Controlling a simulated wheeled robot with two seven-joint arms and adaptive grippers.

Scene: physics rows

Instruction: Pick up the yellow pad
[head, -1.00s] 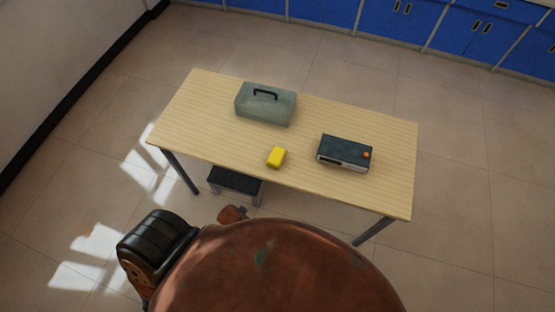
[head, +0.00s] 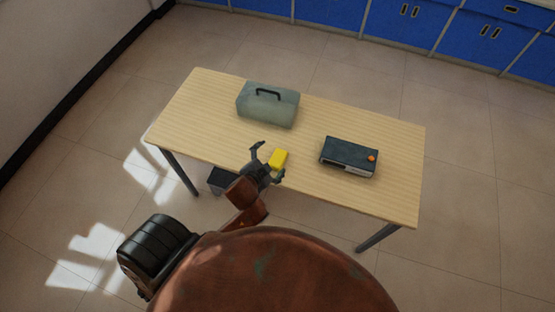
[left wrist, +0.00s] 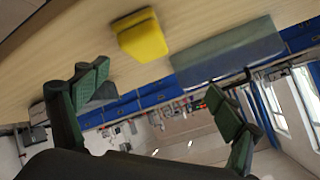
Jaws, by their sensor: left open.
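The yellow pad (head: 279,159) is a small yellow block on the wooden table (head: 215,100), close to its front edge. My left gripper (head: 268,161) is open at the front edge, with its two fingers spread and the pad just beyond and partly between them. In the left wrist view the yellow pad (left wrist: 142,38) lies on the tabletop, apart from both green-padded fingers of the gripper (left wrist: 160,98). Nothing is between the fingers. My right gripper is not in view.
A grey-green toolbox (head: 268,105) with a black handle stands behind the pad; it also shows in the left wrist view (left wrist: 225,57). A dark box device (head: 348,157) with an orange knob sits to the right. A dark stool (head: 222,181) is partly under the table.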

